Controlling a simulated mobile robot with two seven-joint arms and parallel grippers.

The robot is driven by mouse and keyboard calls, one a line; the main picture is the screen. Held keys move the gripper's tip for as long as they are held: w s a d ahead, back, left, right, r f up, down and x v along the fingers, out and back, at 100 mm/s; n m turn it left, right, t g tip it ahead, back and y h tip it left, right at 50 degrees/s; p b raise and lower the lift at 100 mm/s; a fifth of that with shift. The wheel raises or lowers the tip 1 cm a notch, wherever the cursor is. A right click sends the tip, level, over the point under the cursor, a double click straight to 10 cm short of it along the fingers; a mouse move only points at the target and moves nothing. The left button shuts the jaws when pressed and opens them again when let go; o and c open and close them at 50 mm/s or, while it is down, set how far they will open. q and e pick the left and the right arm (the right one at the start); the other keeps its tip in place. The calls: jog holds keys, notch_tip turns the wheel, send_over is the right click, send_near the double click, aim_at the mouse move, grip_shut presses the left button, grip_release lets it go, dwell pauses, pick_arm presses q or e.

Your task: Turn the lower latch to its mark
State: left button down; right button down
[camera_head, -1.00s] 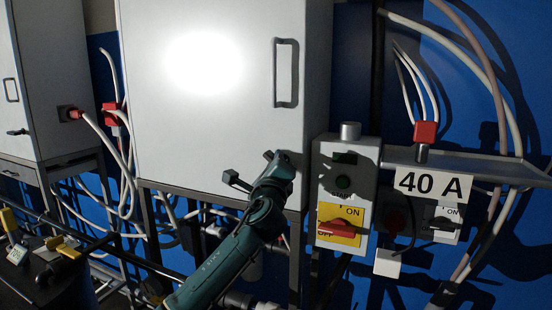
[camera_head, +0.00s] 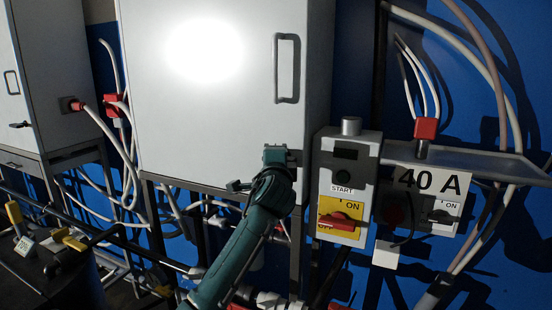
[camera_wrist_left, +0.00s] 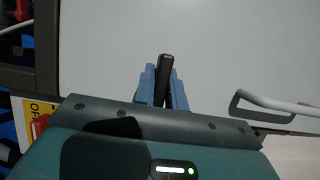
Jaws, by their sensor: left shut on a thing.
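The lower latch (camera_wrist_left: 166,70) shows in the left wrist view as a narrow black lever standing out from the pale cabinet door. My left gripper (camera_wrist_left: 163,88) has its two blue fingers closed around the lever, one on each side. In the head view my left gripper (camera_head: 278,156) is at the lower right corner of the large white cabinet (camera_head: 200,125), below its door handle. My wrist hides the latch lever there. I cannot make out the mark in either view. My right gripper is not in view.
The long door handle (camera_head: 277,70) is above my gripper and also shows in the left wrist view (camera_wrist_left: 275,112). Close to the right is a switch box with a red rotary switch (camera_head: 340,220). A shelf with a 40 A sign (camera_head: 430,183) is further right.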

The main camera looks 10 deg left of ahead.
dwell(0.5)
pick_arm(q)
jog(key=c, duration=1.4)
grip_release()
jog(key=shift+c, duration=0.2)
jog(key=shift+s, duration=0.1)
jog(key=s+d+b, duration=0.2)
jog(key=s, duration=1)
jog(key=shift+s+d+b, duration=0.35)
jog(key=shift+b, duration=0.05)
